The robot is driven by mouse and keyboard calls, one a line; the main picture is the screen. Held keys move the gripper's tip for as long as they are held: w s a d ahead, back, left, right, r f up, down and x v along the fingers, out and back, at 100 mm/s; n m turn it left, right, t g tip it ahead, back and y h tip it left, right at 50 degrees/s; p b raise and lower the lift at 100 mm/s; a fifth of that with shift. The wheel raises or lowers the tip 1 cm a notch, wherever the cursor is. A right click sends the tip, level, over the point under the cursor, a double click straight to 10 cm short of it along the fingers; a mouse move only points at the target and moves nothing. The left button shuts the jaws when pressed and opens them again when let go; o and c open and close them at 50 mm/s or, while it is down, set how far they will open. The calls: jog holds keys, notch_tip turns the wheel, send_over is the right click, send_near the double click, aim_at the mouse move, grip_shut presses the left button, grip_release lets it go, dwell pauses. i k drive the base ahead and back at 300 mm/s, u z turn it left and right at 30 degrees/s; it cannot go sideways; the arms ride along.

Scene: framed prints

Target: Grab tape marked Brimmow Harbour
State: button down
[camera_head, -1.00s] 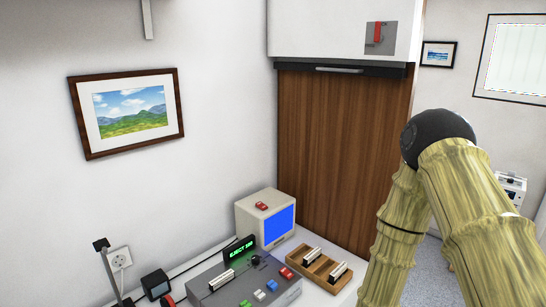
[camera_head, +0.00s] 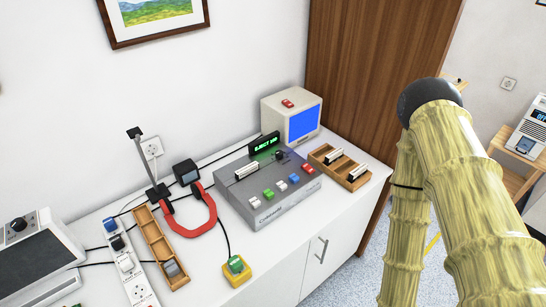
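Two tapes with pale edges stand in a wooden rack (camera_head: 352,183) at the right of the counter: a left tape (camera_head: 333,156) and a right tape (camera_head: 357,173). Another pale-edged tape (camera_head: 246,170) sticks up from the grey deck (camera_head: 270,205), whose green display seems to read "EJECT" and a further word. A grey tape-like piece (camera_head: 172,269) sits at the near end of a second wooden rack (camera_head: 152,232) on the left. No label is legible, so I cannot tell which is Brimmow Harbour. My arm shows at the right; my gripper is out of view.
A beige monitor (camera_head: 291,112) stands behind the deck. A red horseshoe-shaped thing (camera_head: 207,222), a yellow box with a green button (camera_head: 237,272) and a power strip (camera_head: 137,285) lie on the white counter (camera_head: 290,242). A brown wooden panel (camera_head: 367,65) stands behind. Floor is free at right.

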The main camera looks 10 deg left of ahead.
aim_at(248, 169)
jog(key=k, duration=0.5)
jog(key=z, duration=1)
jog(key=i, duration=1)
jog(key=u, duration=2.15)
